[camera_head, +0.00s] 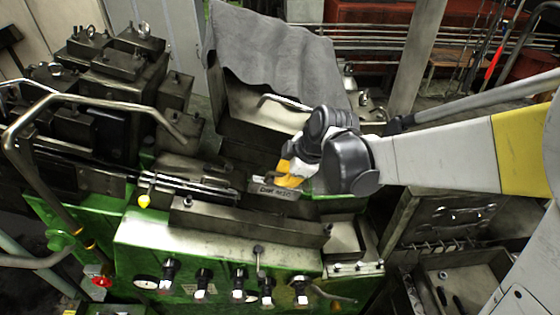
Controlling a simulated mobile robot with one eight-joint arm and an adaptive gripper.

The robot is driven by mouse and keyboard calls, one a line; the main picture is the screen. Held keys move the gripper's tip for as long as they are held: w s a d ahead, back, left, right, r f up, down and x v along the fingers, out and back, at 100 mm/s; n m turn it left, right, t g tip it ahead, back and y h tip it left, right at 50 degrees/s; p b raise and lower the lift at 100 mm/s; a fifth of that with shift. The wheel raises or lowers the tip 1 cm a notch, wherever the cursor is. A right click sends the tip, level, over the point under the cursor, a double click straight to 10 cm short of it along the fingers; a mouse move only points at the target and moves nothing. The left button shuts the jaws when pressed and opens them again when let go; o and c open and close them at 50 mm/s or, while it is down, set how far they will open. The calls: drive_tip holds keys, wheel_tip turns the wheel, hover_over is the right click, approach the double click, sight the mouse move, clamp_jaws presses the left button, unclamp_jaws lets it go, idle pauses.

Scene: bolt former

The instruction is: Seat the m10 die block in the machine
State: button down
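A small grey metal block (272,191) with dark lettering on its face sits among the machine's middle parts. It looks like the m10 die block, but the lettering is too small to read surely. My gripper (288,180), with yellow fingertips and a white and dark grey body, reaches in from the right. Its fingertips are at the block's top right and overlap it in the picture. Whether they are closed on it, and whether the block rests on the machine or hangs just above, I cannot tell. The green bolt former machine (215,245) fills the centre.
A long metal bar (250,225) runs in front of the block. Dark tooling blocks (125,80) and a bent handrail (95,100) stand at left. A grey cloth (275,55) covers a housing behind. Levers and knobs (238,283) line the front. An open tray (465,280) is at lower right.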

sight(274, 188)
drive_tip(key=shift+b+x, duration=0.4)
drive_tip(key=shift+x, duration=0.4)
drive_tip(key=shift+s+a+f+b, duration=0.1)
drive_tip(key=shift+a+f+b, duration=0.2)
drive_tip(key=shift+f, duration=0.2)
drive_tip(key=shift+w+a+f+b, duration=0.1)
drive_tip(key=shift+a+f+b, duration=0.05)
drive_tip(key=shift+f+b, duration=0.3)
drive_tip(key=shift+s+a+f+b, duration=0.1)
drive_tip(key=shift+a+f+b, duration=0.15)
drive_tip(key=shift+f, duration=0.3)
drive_tip(key=shift+b+x, duration=0.7)
drive_tip(key=shift+x, duration=0.05)
drive_tip(key=shift+a+f+b, duration=0.4)
drive_tip(key=shift+f+b, duration=0.55)
drive_tip(key=shift+b, duration=0.1)
drive_tip(key=shift+a+f+b, duration=0.4)
drive_tip(key=shift+f+b, duration=0.55)
drive_tip(key=shift+b, duration=0.15)
drive_tip(key=shift+a+f+b, duration=0.45)
drive_tip(key=shift+f+b, duration=0.5)
drive_tip(key=shift+b, duration=0.1)
idle(1.3)
drive_tip(key=c, duration=1.5)
unclamp_jaws()
drive_tip(key=shift+c, duration=0.2)
